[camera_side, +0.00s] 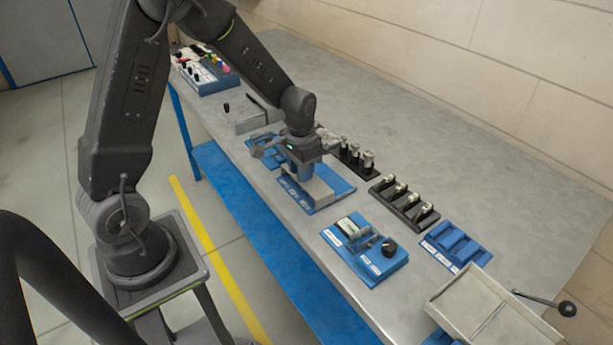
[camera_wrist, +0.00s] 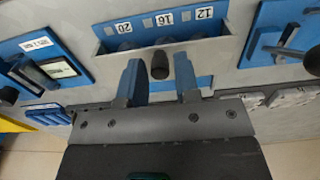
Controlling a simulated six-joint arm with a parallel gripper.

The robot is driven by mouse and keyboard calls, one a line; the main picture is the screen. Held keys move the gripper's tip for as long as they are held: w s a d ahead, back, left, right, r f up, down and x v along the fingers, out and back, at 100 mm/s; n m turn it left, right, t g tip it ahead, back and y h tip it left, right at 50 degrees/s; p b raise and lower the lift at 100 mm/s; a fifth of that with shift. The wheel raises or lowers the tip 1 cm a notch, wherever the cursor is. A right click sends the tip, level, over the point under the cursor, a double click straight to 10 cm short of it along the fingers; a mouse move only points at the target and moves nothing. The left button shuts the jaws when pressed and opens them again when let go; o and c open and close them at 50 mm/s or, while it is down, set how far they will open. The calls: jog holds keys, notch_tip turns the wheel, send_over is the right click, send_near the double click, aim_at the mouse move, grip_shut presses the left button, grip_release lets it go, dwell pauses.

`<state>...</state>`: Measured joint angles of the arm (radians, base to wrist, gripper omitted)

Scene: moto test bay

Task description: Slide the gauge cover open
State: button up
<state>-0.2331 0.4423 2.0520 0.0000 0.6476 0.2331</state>
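A blue panel (camera_side: 365,262) on the bench has a pale rectangular window (camera_side: 350,227), a grey part beside it and a black knob (camera_side: 389,247). It looks like the gauge unit. In the wrist view the panel is at the left edge, with its pale window (camera_wrist: 60,68) at least partly uncovered; I cannot tell how far the cover sits. My gripper (camera_side: 303,168) is over a different blue unit, farther along the bench. In the wrist view my gripper (camera_wrist: 159,72) is open, with a black knob (camera_wrist: 160,66) between its two blue fingers and gaps at both sides.
The unit under my gripper has a grey tray (camera_wrist: 215,52) and labels 20, 16 and 12. Black holders (camera_side: 405,205), a blue rack (camera_side: 455,246) and a grey box with a lever (camera_side: 480,300) stand nearby. The bench's back right (camera_side: 480,150) is clear.

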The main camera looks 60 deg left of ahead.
jog(key=c, duration=0.4)
jog(key=shift+w, duration=3.55)
jog(key=o, duration=0.6)
notch_tip(320, 180, up, 7)
jog(key=shift+s+r, duration=0.1)
